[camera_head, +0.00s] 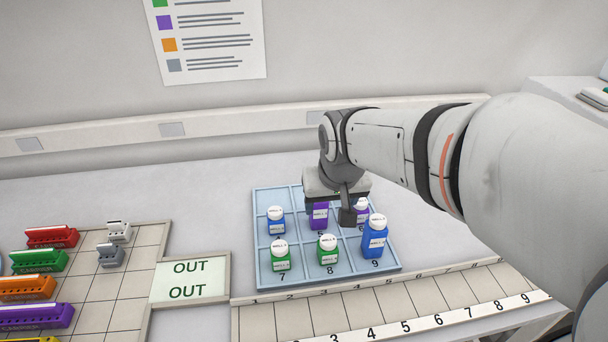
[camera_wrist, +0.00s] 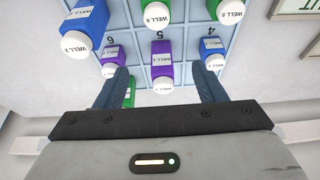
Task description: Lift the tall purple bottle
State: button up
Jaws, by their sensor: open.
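The tall purple bottle (camera_head: 320,217), with a white cap and a label, stands upright in the number 5 cell of the blue tray (camera_head: 262,265). My gripper (camera_head: 332,203) is over the tray and hides the bottle's upper part in the head view. In the wrist view the purple bottle (camera_wrist: 162,62) shows between the two open fingers of my gripper (camera_wrist: 163,80), with a gap on each side. I cannot tell how far down the fingers reach. A shorter purple bottle (camera_head: 362,212) stands in cell 6, partly hidden.
A small blue bottle (camera_head: 276,222), two green bottles (camera_head: 280,258) (camera_head: 328,252) and a tall blue bottle (camera_head: 374,238) stand close around it. Another green bottle (camera_wrist: 130,94) is partly behind a finger. Coloured racks (camera_head: 38,315) and an OUT plate (camera_head: 190,281) lie left.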

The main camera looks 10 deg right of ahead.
aim_at(319, 205)
jog(key=w+f, duration=0.1)
jog(key=w, duration=0.1)
jog(key=w+f+b, duration=0.1)
jog(key=w+f, duration=0.1)
jog(key=w+f+b, duration=0.1)
jog(key=w, duration=0.1)
jog(key=shift+w+d+f, duration=0.1)
jog(key=shift+w+f, duration=0.2)
jog(key=shift+t, duration=0.3)
jog(key=shift+w+x, duration=0.2)
jog(key=shift+x, duration=1.55)
jog(key=shift+w+x, duration=0.25)
jog(key=shift+x, duration=1.5)
jog(key=shift+r, duration=0.15)
jog(key=shift+c, duration=0.4)
jog(key=c, duration=1)
